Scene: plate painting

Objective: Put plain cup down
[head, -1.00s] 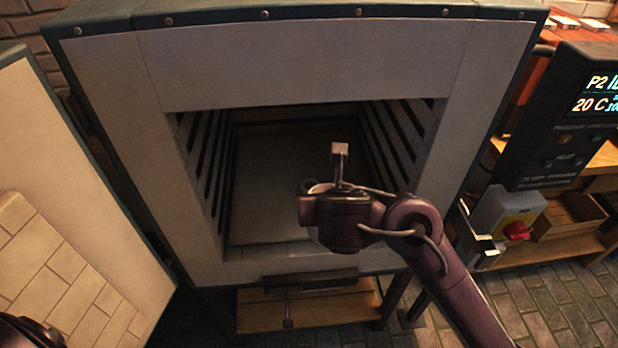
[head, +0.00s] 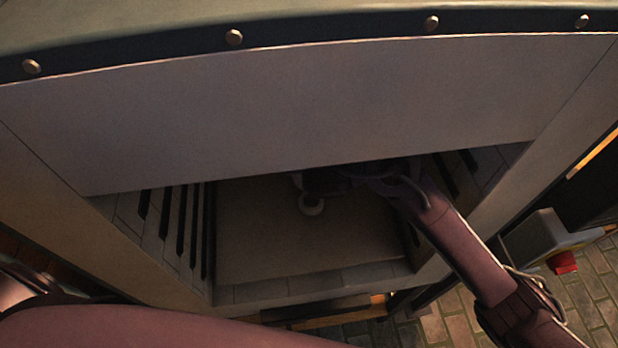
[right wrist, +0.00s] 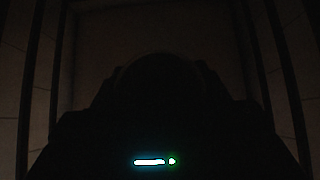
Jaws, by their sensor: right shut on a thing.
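The plain cup (head: 311,204) is a small pale round shape inside the kiln, low over or on its floor; I cannot tell if it touches. My right gripper (head: 308,186) is inside the kiln, shut on the cup, its fingers mostly hidden in shadow. My left gripper is not in view; only part of my left arm crosses the bottom of the head view.
The kiln floor (head: 265,245) is bare around the cup. Slotted side walls (head: 165,225) stand at left and right, and the thick front lintel (head: 270,120) hangs low over my right arm. A box with a red switch (head: 562,262) is outside at right.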

